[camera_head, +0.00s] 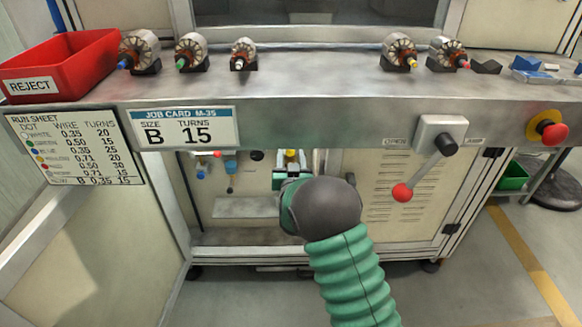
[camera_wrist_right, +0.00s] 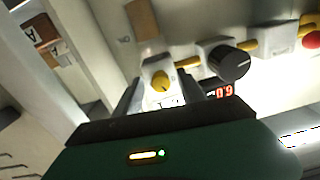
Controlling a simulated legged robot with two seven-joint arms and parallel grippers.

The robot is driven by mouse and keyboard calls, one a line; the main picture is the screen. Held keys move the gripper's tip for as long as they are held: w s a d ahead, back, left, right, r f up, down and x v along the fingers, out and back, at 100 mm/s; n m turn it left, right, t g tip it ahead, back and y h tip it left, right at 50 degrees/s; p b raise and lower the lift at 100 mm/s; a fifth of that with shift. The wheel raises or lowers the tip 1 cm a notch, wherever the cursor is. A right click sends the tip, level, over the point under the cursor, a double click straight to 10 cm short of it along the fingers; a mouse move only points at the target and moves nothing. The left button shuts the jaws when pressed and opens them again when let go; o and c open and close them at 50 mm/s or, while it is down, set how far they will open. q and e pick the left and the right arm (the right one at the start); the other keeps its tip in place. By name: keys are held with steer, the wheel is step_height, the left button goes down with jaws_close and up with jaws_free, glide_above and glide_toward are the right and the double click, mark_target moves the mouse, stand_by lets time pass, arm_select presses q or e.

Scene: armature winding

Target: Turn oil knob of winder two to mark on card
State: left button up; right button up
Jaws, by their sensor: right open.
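In the right wrist view a small yellow knob (camera_wrist_right: 161,82) sits on a white block, with a partly hidden white label (camera_wrist_right: 168,101) beside it. I cannot read its setting, nor confirm that it is the oil knob. My right gripper (camera_wrist_right: 160,94) is open, its dark fingers on either side of the yellow knob; contact is not clear. In the head view my right gripper (camera_head: 291,172) reaches into the open bay under the bench and is partly hidden by my wrist. The job card (camera_head: 184,128) on the bench front reads size B, turns 15. My left gripper is out of view.
A black knob (camera_wrist_right: 229,62) and red digits (camera_wrist_right: 222,90) are close beside the yellow knob. The run sheet (camera_head: 75,150) hangs at left. A red-tipped lever (camera_head: 402,192) and an emergency button (camera_head: 553,132) stick out at right. Armatures and a red reject bin (camera_head: 70,65) are above.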

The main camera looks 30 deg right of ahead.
steer(key=p+v, duration=0.4)
steer(key=v, duration=1.2)
steer(key=shift+s+p, duration=0.2)
steer(key=shift+p, duration=0.1)
